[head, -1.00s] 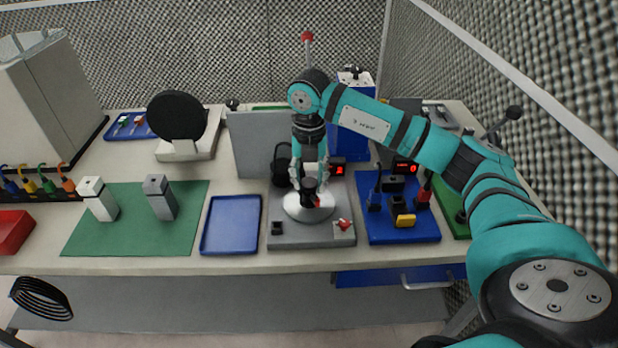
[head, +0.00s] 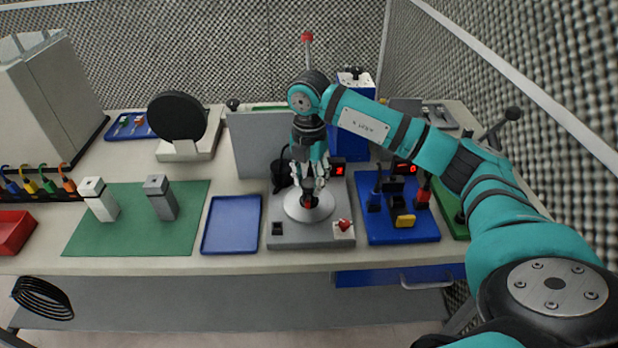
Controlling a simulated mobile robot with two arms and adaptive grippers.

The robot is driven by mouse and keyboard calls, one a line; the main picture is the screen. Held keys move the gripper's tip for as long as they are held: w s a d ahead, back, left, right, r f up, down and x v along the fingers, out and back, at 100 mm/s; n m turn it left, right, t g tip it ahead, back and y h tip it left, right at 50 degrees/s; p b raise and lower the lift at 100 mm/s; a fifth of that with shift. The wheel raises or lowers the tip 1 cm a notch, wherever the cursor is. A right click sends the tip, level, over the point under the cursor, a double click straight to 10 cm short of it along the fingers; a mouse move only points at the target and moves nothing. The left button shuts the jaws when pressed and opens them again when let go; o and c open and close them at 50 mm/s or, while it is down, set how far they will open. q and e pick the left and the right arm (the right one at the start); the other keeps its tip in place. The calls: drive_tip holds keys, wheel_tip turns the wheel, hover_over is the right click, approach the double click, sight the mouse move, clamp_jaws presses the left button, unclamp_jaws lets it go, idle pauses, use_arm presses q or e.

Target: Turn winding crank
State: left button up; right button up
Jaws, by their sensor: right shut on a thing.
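The winding device is a grey base (head: 300,238) with a round silver disc (head: 296,213) on top. A small dark and red crank knob (head: 308,203) stands on the disc. My right gripper (head: 309,190) points straight down and is shut on the knob; its fingers hide part of it. A small display (head: 338,170) with a red digit stands behind the disc. A red part (head: 344,225) sits at the base's front right corner and a black switch (head: 277,229) at its front left. My left gripper is not in view.
A blue tray (head: 231,245) lies left of the device, and a blue board (head: 375,236) with connectors lies close on its right. A grey panel (head: 250,150) stands behind. A green mat (head: 130,237) with two blocks is farther left.

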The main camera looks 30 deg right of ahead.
drive_tip(key=shift+w+d+r+m+p, duration=0.1)
drive_tip(key=shift+m+p, duration=0.1)
drive_tip(key=shift+m, duration=1.15)
drive_tip(key=shift+w+r+m+p, duration=0.1)
drive_tip(key=shift+m+p, duration=0.1)
drive_tip(key=shift+m, duration=1.15)
drive_tip(key=shift+m+p, duration=0.6)
drive_tip(key=shift+m, duration=1.8)
drive_tip(key=shift+s+m+p, duration=0.1)
drive_tip(key=shift+m+p, duration=0.5)
drive_tip(key=shift+m, duration=1.1)
drive_tip(key=shift+m+p, duration=0.65)
drive_tip(key=shift+m, duration=0.35)
drive_tip(key=shift+m+p, duration=0.3)
drive_tip(key=shift+m, duration=0.2)
drive_tip(key=o, duration=0.9)
drive_tip(key=shift+o, duration=1.3)
drive_tip(key=shift+f, duration=0.15)
